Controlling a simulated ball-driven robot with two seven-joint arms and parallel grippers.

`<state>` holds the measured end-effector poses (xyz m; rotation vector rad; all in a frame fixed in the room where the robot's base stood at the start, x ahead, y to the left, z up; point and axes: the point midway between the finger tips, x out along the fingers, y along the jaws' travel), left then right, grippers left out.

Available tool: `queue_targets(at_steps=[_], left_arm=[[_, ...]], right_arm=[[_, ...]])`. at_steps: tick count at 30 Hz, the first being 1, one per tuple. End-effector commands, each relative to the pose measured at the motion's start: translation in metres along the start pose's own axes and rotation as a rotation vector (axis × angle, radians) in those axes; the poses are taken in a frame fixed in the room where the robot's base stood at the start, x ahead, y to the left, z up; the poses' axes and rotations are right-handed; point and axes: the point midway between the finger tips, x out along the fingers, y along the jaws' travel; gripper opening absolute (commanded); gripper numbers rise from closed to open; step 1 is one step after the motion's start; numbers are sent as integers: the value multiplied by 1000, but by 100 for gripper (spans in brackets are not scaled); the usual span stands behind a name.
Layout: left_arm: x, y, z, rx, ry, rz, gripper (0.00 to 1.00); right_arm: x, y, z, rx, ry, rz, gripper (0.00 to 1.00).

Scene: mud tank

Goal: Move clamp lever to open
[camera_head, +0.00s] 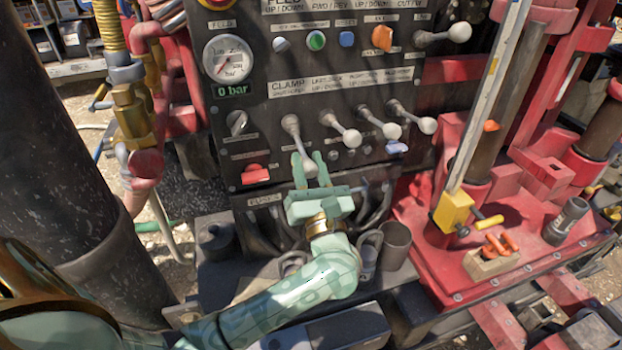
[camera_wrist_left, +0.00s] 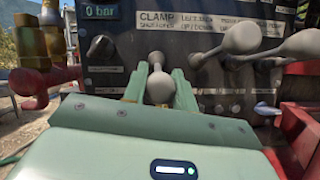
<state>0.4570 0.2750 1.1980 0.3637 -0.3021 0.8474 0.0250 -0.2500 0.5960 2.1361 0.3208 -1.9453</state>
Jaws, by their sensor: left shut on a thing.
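The clamp panel (camera_head: 340,82) carries a row of grey ball-ended levers below its CLAMP label. My left gripper (camera_head: 311,168) is shut on the leftmost lever (camera_head: 293,130) of that row, near its ball end. This lever points down, lower than the other levers of the row. In the left wrist view the lever's round knob (camera_wrist_left: 160,88) sits between the two green fingers of the gripper (camera_wrist_left: 159,92). My right gripper is in neither view.
Neighbouring levers (camera_head: 351,138) stand close to the right of the held one. A black switch (camera_head: 237,122) and a red switch (camera_head: 255,174) are at its left. A pressure gauge (camera_head: 228,59) sits above a display reading 0 bar. Hoses hang below the panel.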

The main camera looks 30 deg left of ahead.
Motion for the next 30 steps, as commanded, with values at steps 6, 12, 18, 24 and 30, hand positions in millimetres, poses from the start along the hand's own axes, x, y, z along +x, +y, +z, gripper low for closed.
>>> queue_targets(at_steps=[6, 12, 18, 24, 30], left_arm=[[-1, -1, -6, 3, -41, 9, 0], [0, -1, -5, 4, -41, 8, 0], [-1, -1, -5, 3, -40, 8, 49], [-1, -1, -5, 2, -40, 8, 49], [-22, -2, -8, 3, -38, 6, 49]], right_arm=[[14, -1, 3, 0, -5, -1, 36], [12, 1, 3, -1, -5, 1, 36], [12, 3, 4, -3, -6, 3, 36], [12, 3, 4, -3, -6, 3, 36], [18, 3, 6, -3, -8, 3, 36]])
